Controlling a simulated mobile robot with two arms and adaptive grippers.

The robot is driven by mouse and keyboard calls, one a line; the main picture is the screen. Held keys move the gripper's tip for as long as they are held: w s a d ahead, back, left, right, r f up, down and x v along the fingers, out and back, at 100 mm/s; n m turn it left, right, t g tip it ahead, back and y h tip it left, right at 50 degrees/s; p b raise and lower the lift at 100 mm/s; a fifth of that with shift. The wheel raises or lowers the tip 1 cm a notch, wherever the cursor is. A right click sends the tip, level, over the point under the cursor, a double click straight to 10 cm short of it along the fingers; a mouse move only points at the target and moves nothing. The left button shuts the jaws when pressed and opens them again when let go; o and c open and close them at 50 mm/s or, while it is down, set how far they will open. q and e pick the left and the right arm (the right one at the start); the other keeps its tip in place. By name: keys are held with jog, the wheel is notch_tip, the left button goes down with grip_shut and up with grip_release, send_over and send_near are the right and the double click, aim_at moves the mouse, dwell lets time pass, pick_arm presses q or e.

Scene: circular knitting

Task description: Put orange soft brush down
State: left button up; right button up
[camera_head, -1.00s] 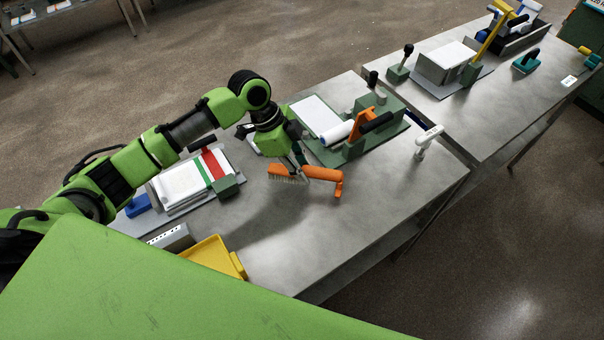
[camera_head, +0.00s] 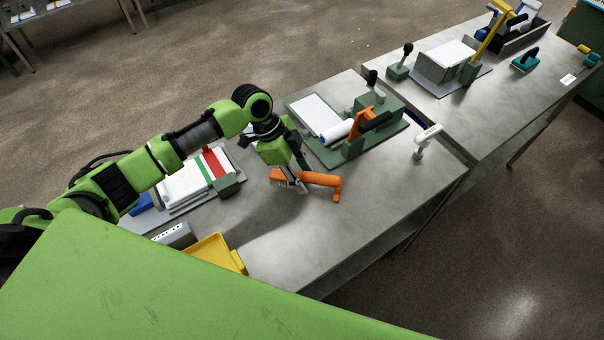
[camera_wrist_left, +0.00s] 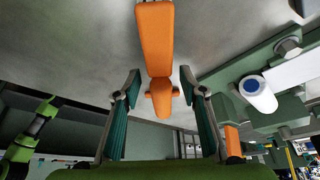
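The orange soft brush (camera_head: 322,180) is on or just above the grey metal table, near its middle; I cannot tell whether it fully touches. Its bristled head is at the left and its bent handle end at the right. My left gripper (camera_head: 299,184) is directly over it, pointing down. In the left wrist view the brush (camera_wrist_left: 156,42) runs between the two fingers of the left gripper (camera_wrist_left: 160,74). The fingers are spread, with gaps on both sides of the brush. My right gripper is not in view.
A green fixture (camera_head: 340,155) with a white roller and an orange-and-black tool stands behind the brush. A stack of white, green and red cloth (camera_head: 183,187) lies left. A yellow tray (camera_head: 217,251) sits at the front left. A white handled tool (camera_head: 429,136) stands right. Table around the brush's right is clear.

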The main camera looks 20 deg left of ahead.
pick_arm(q)
jog(key=b+v, duration=0.1)
jog(key=v, duration=1.1)
jog(key=shift+r, duration=0.2)
jog(key=shift+f, duration=0.1)
